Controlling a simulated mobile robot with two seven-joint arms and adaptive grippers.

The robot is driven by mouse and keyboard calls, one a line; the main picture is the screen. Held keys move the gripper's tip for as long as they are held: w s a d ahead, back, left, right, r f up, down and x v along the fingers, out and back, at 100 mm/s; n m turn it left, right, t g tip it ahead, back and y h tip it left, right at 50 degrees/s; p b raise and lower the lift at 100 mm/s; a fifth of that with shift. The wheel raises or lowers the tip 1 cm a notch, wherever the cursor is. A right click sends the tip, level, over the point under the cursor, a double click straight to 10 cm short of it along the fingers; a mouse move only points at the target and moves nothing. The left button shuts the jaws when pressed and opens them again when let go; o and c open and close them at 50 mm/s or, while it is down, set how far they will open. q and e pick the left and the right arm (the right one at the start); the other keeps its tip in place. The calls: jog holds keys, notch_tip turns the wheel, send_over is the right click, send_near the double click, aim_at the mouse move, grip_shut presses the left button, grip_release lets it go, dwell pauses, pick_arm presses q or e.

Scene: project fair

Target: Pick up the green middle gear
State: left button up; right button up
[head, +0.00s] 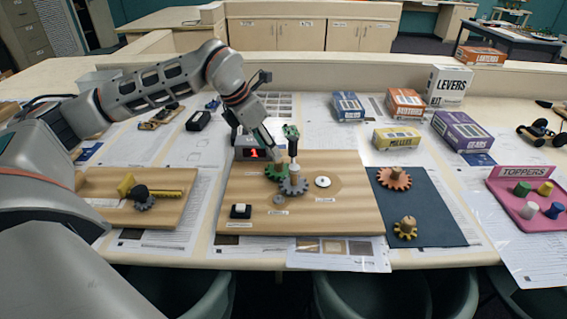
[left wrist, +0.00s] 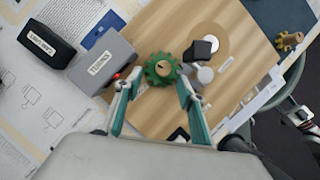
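The green middle gear (head: 277,172) lies on the wooden board (head: 240,190), against a grey gear (head: 294,187) that carries an upright post with a black handle. In the left wrist view the green gear (left wrist: 161,69) sits between and slightly beyond the tips of my left gripper (left wrist: 158,86). Its two teal fingers are spread apart with nothing held. In the head view my left gripper (head: 280,145) is above the green gear, close to the handle. I cannot tell whether a finger touches the gear.
A counter box (head: 254,148) with a red display stands behind the green gear. A blue mat (head: 440,215) to the right holds an orange gear (head: 394,178) and a yellow gear (head: 405,228). Kit boxes (head: 462,131) stand behind. A pink toppers tray (head: 510,205) is far right.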

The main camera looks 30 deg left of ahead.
aim_at(279, 166)
pick_arm(q)
jog(key=shift+x, duration=0.9)
jog(key=x, duration=0.4)
jog(key=shift+d+f+p, duration=0.1)
jog(key=shift+d+p, duration=0.3)
jog(key=shift+w+f, duration=0.15)
jog(key=shift+f, duration=0.1)
grip_shut()
pick_arm(e)
jog(key=shift+s+r, duration=0.1)
jog(key=shift+s, duration=0.25)
